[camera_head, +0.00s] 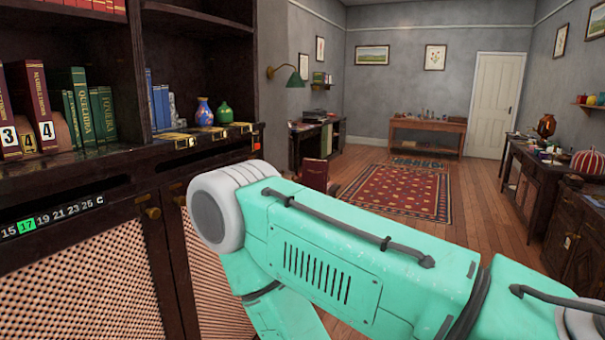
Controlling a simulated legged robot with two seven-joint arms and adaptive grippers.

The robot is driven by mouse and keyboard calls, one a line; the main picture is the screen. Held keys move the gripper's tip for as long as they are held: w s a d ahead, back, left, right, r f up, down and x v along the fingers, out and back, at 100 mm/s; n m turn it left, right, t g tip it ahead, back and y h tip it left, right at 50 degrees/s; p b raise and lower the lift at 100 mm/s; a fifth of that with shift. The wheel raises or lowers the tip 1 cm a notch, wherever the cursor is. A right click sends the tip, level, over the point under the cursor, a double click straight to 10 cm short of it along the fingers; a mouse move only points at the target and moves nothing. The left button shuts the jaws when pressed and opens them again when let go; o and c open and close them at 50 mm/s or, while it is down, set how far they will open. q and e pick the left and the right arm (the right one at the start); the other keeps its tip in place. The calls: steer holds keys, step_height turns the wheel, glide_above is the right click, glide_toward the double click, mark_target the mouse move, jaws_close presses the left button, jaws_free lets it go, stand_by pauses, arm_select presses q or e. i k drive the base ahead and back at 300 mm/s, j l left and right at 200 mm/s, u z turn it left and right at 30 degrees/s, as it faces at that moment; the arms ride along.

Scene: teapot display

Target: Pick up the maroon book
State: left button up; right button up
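A tall maroon book (36,104) with gold spine lettering stands upright on the left shelf, above a "4" label. A second maroon book (8,115) stands left of it, above a "3" label, cut by the picture's edge. A small maroon, book-like panel (314,175) shows upright just above my teal arm; its lower part is hidden, and I cannot tell what supports it. The arm crosses the lower right of the view. Neither gripper shows, so I cannot see whether either holds anything.
The dark cabinet (150,160) fills the left, with green books (103,115) and blue and green vases (204,112) on it. A patterned rug (400,190) lies on the wooden floor. A long dark side table (535,172) lines the right wall.

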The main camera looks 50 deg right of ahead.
mark_target(315, 171)
steer(key=i+l, duration=0.1)
steer(key=l, duration=0.3)
steer(key=i+l, duration=0.15)
steer(key=l, duration=0.2)
steer(key=i+l, duration=0.1)
steer(key=l, duration=0.3)
steer(key=i+l, duration=0.1)
steer(key=l, duration=0.3)
steer(key=i+l, duration=0.15)
steer(key=l, duration=0.2)
steer(key=i+l, duration=0.1)
steer(key=l, duration=0.3)
steer(key=z, duration=0.05)
